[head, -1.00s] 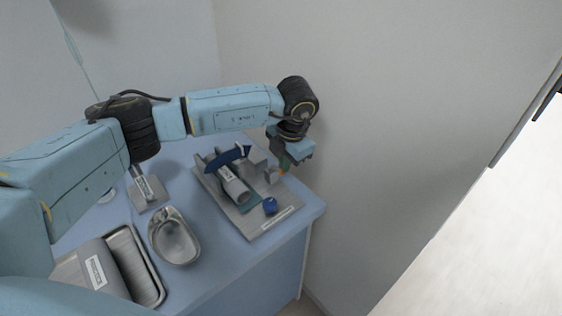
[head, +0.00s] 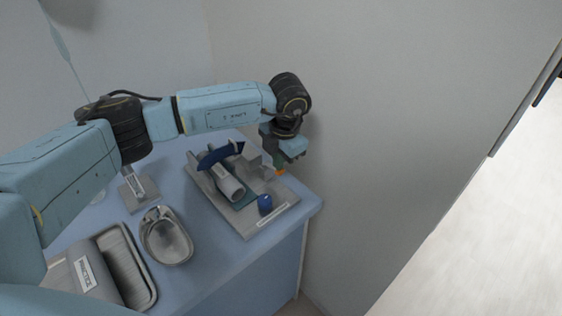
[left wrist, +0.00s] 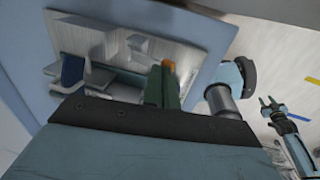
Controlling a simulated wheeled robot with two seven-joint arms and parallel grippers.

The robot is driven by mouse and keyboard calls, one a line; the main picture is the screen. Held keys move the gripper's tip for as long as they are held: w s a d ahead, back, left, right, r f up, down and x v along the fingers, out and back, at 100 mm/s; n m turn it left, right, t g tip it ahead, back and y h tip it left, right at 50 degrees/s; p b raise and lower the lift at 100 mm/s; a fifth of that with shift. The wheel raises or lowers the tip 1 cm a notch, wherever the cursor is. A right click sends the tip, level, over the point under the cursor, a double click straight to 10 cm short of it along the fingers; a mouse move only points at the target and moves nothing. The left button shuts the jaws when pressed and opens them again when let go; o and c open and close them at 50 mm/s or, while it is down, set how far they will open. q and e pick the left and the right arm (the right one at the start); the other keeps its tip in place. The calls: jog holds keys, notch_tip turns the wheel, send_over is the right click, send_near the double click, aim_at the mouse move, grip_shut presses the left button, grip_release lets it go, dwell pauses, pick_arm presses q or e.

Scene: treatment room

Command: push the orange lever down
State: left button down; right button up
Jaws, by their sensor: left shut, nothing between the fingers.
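The orange lever (head: 281,172) shows as a small orange tip at the right side of a grey device (head: 247,224) on the blue table. My left gripper (head: 280,166) is right above it, pointing down, its green fingers shut and empty. In the left wrist view the orange tip (left wrist: 169,66) shows just at the end of the shut fingers (left wrist: 162,88). I cannot tell whether they touch. Most of the lever is hidden behind the fingers. My right gripper is not clearly in the head view.
A metal kidney-shaped basin (head: 168,250) and a metal tray (head: 143,283) stand to the left. The wall is close behind the gripper.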

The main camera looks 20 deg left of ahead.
pick_arm(q)
jog(key=shift+r, duration=0.15)
jog(key=shift+r+p, duration=0.3)
jog(key=shift+r, duration=0.05)
jog(key=r+p, duration=0.1)
jog(key=r, duration=0.2)
jog(key=shift+w+a+p, duration=0.2)
jog(key=shift+a+p, duration=0.2)
jog(key=s+d+r+b, duration=0.1)
jog(key=s+d+r, duration=0.2)
jog(key=d+r, duration=0.3)
jog(key=shift+r, duration=0.7)
